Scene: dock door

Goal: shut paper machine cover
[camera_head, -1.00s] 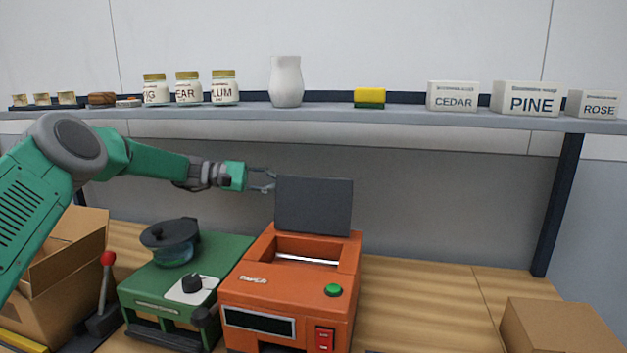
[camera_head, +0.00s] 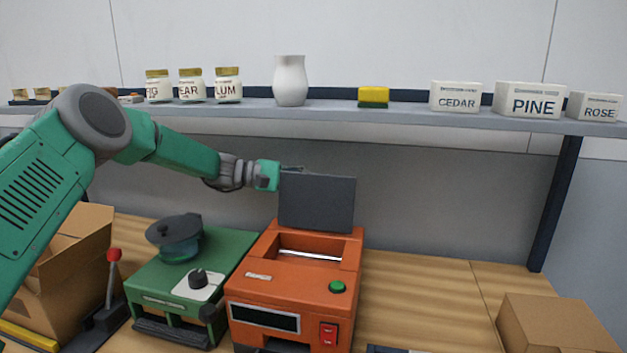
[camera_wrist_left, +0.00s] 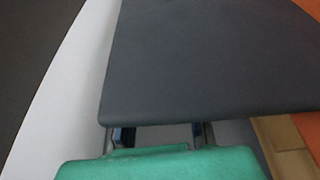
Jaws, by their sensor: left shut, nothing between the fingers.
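The orange paper machine (camera_head: 295,285) stands on the wooden bench, with a green button on top and a dark display in front. Its dark grey cover (camera_head: 317,203) stands upright and open at the back edge. My left gripper (camera_head: 291,169) is at the cover's upper left corner, with its fingertips partly hidden behind the cover. In the left wrist view the cover (camera_wrist_left: 215,60) fills much of the picture and hides the fingertips; the finger bases show below its edge. I cannot tell whether the gripper touches the cover. My right gripper is not in view.
A green machine (camera_head: 190,280) with a dark-lidded bowl stands left of the orange one. A red-knobbed lever (camera_head: 114,270) and cardboard box (camera_head: 70,265) are farther left. A shelf (camera_head: 400,115) with jars and a vase runs above.

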